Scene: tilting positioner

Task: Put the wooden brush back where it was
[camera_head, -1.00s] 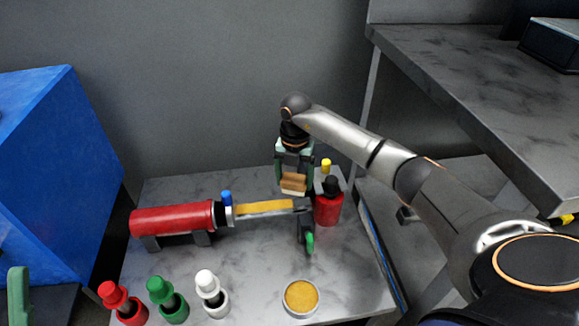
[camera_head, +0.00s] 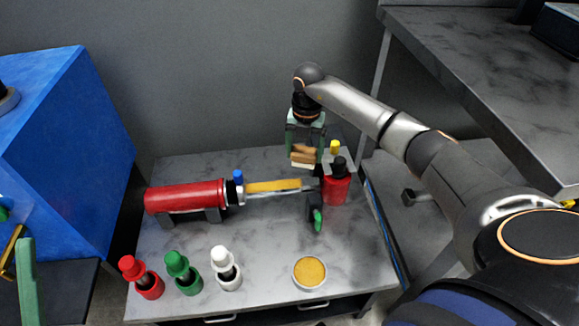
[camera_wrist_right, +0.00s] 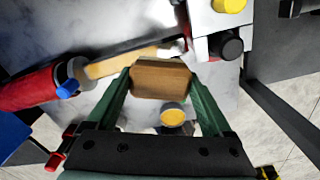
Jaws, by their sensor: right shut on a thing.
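The wooden brush (camera_head: 304,152), a brown block with a pale lower edge, hangs between the green fingers of my right gripper (camera_head: 304,150). My right gripper is shut on it above the far right part of the marbled table (camera_head: 255,225). In the right wrist view the brush (camera_wrist_right: 160,79) sits across the fingertips of the gripper (camera_wrist_right: 160,82), with table surface beyond it. The brush is clear of the yellow bar (camera_head: 272,186) below and left of it. I cannot tell its exact height.
A red cylinder (camera_head: 185,197) lies on a dark stand at the left. Red, green and white bottles (camera_head: 222,262) and a round yellow-topped tin (camera_head: 310,272) stand in front. The middle front is clear.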

